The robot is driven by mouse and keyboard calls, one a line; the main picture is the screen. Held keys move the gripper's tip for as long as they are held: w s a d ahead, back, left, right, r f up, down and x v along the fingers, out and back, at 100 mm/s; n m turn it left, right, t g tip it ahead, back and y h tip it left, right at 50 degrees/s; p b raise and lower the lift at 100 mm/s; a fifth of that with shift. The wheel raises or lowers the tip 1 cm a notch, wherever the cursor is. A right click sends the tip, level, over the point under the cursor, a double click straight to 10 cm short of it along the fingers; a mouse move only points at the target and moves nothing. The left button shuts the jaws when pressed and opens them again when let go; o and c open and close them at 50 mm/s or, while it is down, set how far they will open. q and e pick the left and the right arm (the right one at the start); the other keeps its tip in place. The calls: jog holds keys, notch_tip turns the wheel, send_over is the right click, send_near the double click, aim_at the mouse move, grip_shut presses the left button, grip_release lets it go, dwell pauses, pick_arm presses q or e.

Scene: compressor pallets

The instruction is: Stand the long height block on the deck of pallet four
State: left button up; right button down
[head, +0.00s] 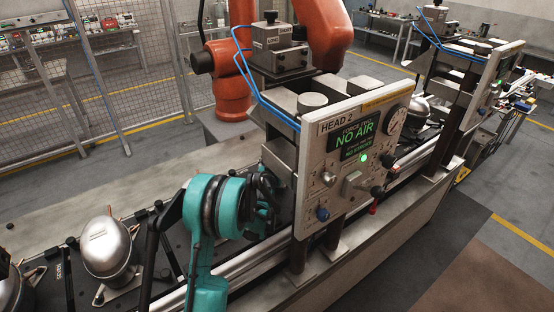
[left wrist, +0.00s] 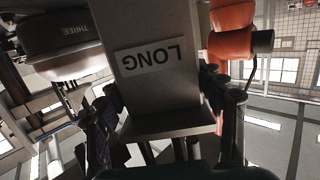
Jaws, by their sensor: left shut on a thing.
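The long height block (left wrist: 160,70) is a grey block marked LONG, upside down in the left wrist view. My left gripper (left wrist: 168,118) is shut on it, with dark fingers on both sides. In the head view my left gripper (head: 266,196) is beside the press labelled HEAD 2, partly hidden by its panel and my teal arm. A grey block face (head: 281,160) shows just above the gripper there; I cannot tell whether it is the long block. No pallet can be read as four. My right gripper is not in view.
The HEAD 2 panel (head: 352,160) reads NO AIR and stands close right of my left gripper. A silver compressor (head: 107,248) sits on the line at left. An orange robot arm (head: 232,75) stands behind. A grey part marked THREE (left wrist: 70,45) is near the block.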

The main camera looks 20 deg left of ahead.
pick_arm(q)
jog(key=shift+s+f+b, duration=0.15)
jog(key=shift+f+b, duration=0.65)
jog(key=shift+f, duration=0.9)
jog(key=shift+r, duration=0.1)
jog(key=o, duration=1.9)
